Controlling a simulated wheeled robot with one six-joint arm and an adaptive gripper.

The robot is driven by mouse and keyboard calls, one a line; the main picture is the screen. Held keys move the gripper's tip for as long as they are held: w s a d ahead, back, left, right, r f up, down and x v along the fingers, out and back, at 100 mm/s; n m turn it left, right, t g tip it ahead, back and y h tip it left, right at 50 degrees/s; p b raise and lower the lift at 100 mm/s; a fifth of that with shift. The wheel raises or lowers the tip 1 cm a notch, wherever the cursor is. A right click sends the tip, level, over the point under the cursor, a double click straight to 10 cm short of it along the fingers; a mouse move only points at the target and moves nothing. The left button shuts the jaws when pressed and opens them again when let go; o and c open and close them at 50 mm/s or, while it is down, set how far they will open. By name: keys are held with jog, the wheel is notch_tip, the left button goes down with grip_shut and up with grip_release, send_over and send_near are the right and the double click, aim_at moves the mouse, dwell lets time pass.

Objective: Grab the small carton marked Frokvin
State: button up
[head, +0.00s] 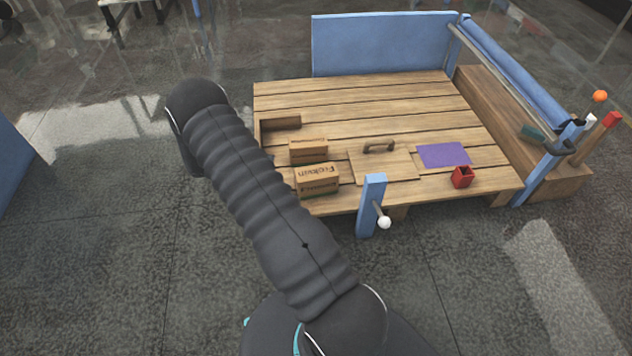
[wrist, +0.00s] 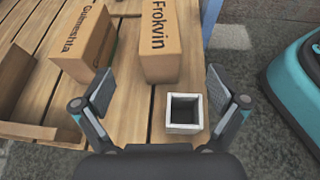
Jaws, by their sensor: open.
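The small brown carton marked Frokvin (wrist: 160,45) stands on the slatted wooden deck at the top middle of the wrist view, its lettering facing up. In the head view this carton (head: 317,182) is at the near left of the deck. My gripper (wrist: 165,88) is open, its two fingers spread left and right just short of the carton's near end, with nothing held. A small white square open cup (wrist: 184,112) shows between and below the fingers. In the head view my arm hides the gripper.
An open brown box (wrist: 14,85) lies further left. A blue post (head: 371,205), a handled board (head: 400,170), a purple mat (head: 443,155) and a red cup (head: 461,178) are to the right.

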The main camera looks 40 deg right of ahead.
aim_at(307, 173)
jog(key=x, duration=0.8)
jog(key=shift+s+d+f, duration=0.15)
jog(key=shift+d+f, duration=0.05)
jog(key=shift+d, duration=0.1)
jog(key=shift+x, duration=2.65)
jog(key=shift+r, duration=0.15)
jog(key=c, duration=1.7)
